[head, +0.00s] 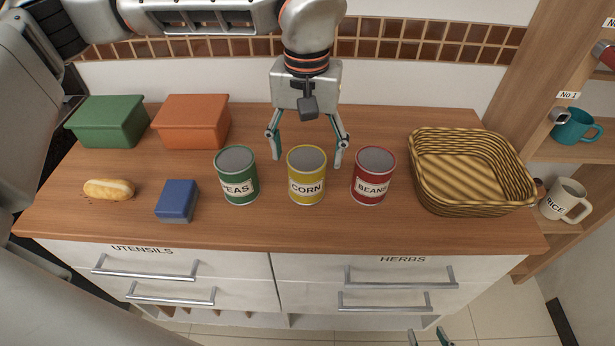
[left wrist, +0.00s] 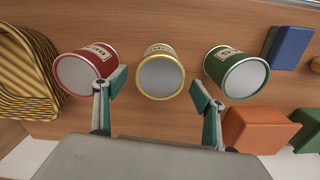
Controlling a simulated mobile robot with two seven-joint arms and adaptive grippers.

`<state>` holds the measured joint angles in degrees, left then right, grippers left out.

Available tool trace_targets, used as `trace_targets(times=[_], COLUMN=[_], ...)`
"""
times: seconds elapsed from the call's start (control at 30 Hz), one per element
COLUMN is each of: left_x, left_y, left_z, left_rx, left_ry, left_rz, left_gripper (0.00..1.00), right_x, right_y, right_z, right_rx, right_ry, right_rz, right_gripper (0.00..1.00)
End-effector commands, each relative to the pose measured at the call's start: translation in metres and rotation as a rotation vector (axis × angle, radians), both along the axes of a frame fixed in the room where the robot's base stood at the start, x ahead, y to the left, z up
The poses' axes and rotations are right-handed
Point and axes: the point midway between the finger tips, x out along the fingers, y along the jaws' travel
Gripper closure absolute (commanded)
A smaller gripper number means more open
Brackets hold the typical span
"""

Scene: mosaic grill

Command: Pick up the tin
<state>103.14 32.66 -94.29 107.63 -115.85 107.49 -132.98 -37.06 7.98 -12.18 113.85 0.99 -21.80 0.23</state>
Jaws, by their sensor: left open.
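Three labelled tins stand upright in a row on the wooden counter: a green PEAS tin (head: 238,178), a yellow CORN tin (head: 306,178) and a red BEANS tin (head: 373,178). My left gripper (head: 308,158) is open and empty, with its fingers pointing down and spread on either side of the yellow tin's back. In the left wrist view the yellow tin (left wrist: 160,77) lies between the fingertips (left wrist: 159,90), the red tin (left wrist: 83,75) to their left and the green tin (left wrist: 238,74) to their right. My right gripper (head: 428,338) shows only its parted fingertips at the bottom edge.
A wicker basket (head: 428,178) stands right of the tins. Green (head: 105,125) and orange (head: 190,125) boxes stand at the back left. A bread roll (head: 109,189) and a blue block (head: 177,200) lie front left. A shelf with mugs stands at the right.

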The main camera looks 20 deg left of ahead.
Motion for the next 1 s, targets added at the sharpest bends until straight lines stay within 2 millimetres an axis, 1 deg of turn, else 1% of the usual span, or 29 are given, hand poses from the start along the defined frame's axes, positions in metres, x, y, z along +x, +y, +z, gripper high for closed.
trace_targets(times=[0.03,0.2,0.4,0.5,0.6,0.8,0.83,0.87,0.9,0.97,1.0], left_x=[-0.001,-0.002,-0.005,-0.004,-0.004,-0.004,-0.004,-0.004,-0.004,-0.004,-0.004], left_y=[0.0,0.0,-0.001,0.0,0.0,0.0,0.0,0.0,0.0,0.0,0.0], left_z=[-0.006,-0.022,-0.052,-0.062,-0.066,-0.066,-0.066,-0.066,-0.066,-0.066,-0.066], left_rx=[0.0,0.0,0.0,0.0,0.0,0.0,0.0,0.0,0.0,0.0,0.0], left_ry=[0.002,0.002,0.004,0.002,0.001,-0.001,-0.001,-0.001,0.0,0.0,0.0], left_rz=[0.0,-0.001,0.0,0.0,0.0,0.0,0.0,0.0,0.0,0.0,0.0], left_gripper=[0.3,0.3,0.3,0.3,0.3,0.3,0.35,0.43,0.53,0.69,0.79], right_x=[0.002,0.005,0.007,0.007,0.007,0.006,0.006,0.006,0.006,0.006,0.006], right_y=[0.0,-0.002,-0.004,-0.005,-0.005,-0.005,-0.005,-0.005,-0.005,-0.005,-0.005], right_z=[0.002,0.004,0.003,0.002,0.002,0.001,0.001,0.0,0.0,0.0,0.0], right_rx=[0.0,-0.003,-0.006,-0.006,-0.007,-0.009,-0.009,-0.009,-0.009,-0.009,-0.009], right_ry=[-0.005,-0.013,-0.015,-0.014,-0.014,-0.012,-0.012,-0.011,-0.011,-0.01,-0.01], right_rz=[0.0,-0.003,-0.005,-0.005,-0.004,-0.004,-0.004,-0.004,-0.004,-0.004,-0.004], right_gripper=[0.6,0.6,0.6,0.6,0.6,0.6,0.6,0.6,0.6,0.6,0.6])
